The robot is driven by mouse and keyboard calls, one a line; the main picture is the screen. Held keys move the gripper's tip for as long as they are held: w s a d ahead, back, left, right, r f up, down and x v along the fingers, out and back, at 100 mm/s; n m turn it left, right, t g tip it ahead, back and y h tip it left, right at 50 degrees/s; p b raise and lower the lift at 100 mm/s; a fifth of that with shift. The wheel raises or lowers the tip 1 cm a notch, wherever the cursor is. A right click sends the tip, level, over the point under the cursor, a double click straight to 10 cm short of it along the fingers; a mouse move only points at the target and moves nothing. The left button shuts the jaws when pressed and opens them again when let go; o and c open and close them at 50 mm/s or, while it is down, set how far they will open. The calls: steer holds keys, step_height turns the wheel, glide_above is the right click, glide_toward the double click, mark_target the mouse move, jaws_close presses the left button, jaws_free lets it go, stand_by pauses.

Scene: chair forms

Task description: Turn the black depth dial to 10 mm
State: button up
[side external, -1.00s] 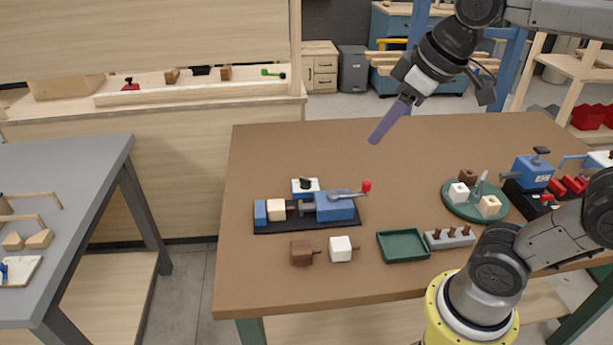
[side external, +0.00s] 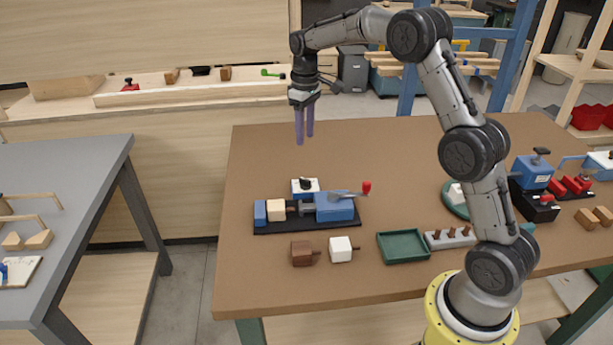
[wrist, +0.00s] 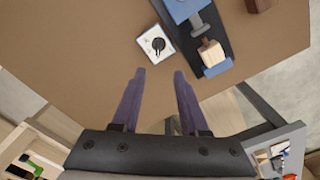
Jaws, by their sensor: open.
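The black depth dial (wrist: 158,44) sits on a white square plate (wrist: 148,51) with small marks around it; I cannot read where its pointer stands. In the side external view the dial (side external: 305,184) is on the white block just behind the blue clamp fixture (side external: 334,207). My gripper (side external: 305,141) points down with its two purple fingers apart and empty. It is well above the table, over the far side of the dial. In the wrist view my fingers (wrist: 158,75) are spread, with the dial ahead between and beyond their tips.
The clamp fixture's red-knobbed lever (side external: 366,187) rises right of the dial. The table behind the dial is clear.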

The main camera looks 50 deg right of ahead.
mark_target(306, 180)
steer(key=f, duration=1.4)
steer(key=shift+s+d+f, duration=0.1)
steer(key=shift+d+f, duration=0.1)
steer(key=shift+f, duration=0.1)
jaws_close()
